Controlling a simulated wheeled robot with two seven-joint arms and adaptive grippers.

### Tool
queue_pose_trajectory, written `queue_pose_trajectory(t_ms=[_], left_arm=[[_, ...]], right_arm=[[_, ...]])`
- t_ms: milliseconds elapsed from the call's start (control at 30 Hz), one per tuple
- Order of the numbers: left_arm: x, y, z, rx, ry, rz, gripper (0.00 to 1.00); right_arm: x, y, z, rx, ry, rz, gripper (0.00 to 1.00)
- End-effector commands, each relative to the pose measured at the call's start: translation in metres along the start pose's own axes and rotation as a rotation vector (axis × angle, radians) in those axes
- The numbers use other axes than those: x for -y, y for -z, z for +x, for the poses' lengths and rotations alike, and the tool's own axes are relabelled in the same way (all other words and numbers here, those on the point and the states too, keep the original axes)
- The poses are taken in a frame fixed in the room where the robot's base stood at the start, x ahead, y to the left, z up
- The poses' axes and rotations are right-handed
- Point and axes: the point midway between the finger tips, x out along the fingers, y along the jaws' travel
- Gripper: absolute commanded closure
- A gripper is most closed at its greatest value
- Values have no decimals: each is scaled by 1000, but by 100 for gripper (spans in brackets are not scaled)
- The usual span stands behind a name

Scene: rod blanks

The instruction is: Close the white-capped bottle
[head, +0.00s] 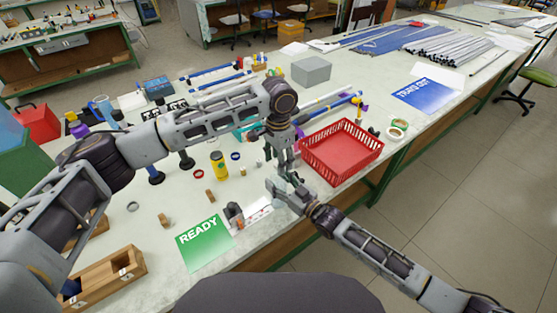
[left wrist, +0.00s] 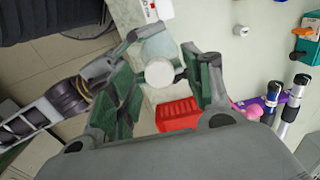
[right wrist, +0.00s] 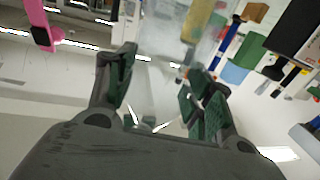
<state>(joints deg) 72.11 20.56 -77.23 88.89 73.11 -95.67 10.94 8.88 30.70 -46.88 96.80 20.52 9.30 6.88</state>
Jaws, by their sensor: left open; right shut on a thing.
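The white-capped bottle shows in the left wrist view, with its round white cap (left wrist: 159,73) facing the camera and its pale translucent body (left wrist: 157,44) beyond. My right gripper (head: 283,188) is shut on the bottle, holding it above the table near the front edge. In the right wrist view the clear bottle is hard to make out between the fingers (right wrist: 160,78). My left gripper (head: 287,166) points down just above the bottle. Its open fingers (left wrist: 165,75) stand either side of the cap, with gaps visible. I cannot tell how tightly the cap sits.
A red basket (head: 343,172) stands close to the right of both grippers. A green READY card (head: 204,243) lies at the front left. A yellow jar (head: 219,167), small caps and wooden blocks stand left of the grippers. A grey box (head: 311,71) stands behind.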

Motion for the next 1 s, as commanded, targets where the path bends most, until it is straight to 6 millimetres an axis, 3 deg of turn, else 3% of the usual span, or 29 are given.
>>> queue_pose_trajectory(t_ms=[267, 700, 1000], left_arm=[[0, 0, -28, -3, 1, 1, 50], [0, 1, -92, -2, 1, 1, 50], [0, 0, -114, 0, -1, 0, 50]], right_arm=[[0, 0, 0, 1, 0, -1, 100], [0, 0, 0, 1, 0, -1, 100], [0, 0, 0, 1, 0, 0, 100]])
